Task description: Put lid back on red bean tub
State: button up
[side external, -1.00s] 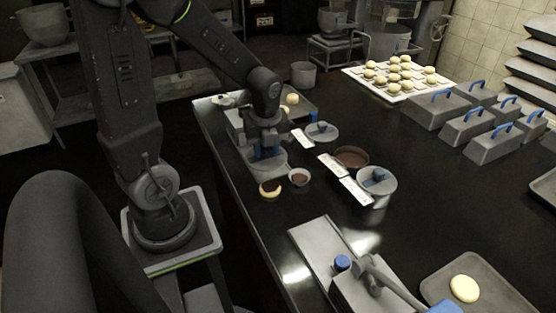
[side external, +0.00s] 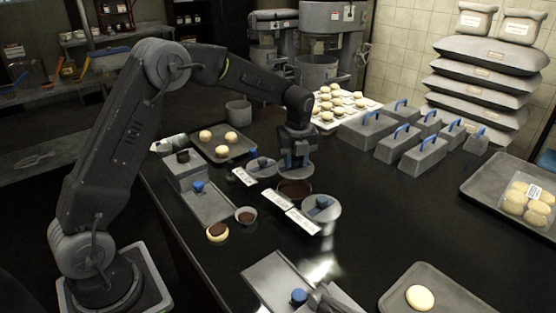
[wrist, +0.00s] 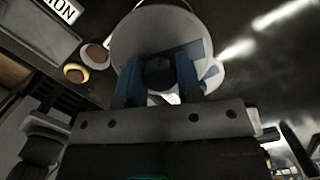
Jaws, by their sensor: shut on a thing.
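My gripper (side external: 297,160) is shut on a round grey lid (side external: 304,171). In the side view the lid is just above and slightly behind the open tub (side external: 293,189) of dark red-brown filling, whose opening still shows below it. I cannot tell the exact gap. In the wrist view the lid (wrist: 140,45) is a pale disc filling the space ahead of my blue fingers (wrist: 159,85), which close on its dark knob (wrist: 158,70). It hides much of what lies beyond.
Lidded tubs stand behind-left (side external: 262,166) and front-right (side external: 327,211) of the open tub, with white label cards (side external: 281,202) nearby. A small bowl (side external: 246,215) and a filled dough round (side external: 217,233) sit left. Grey blue-handled boxes (side external: 367,131) stand at back right.

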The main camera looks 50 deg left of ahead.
jog(key=shift+f, duration=2.9)
jog(key=shift+f, duration=0.35)
jog(key=o, duration=1)
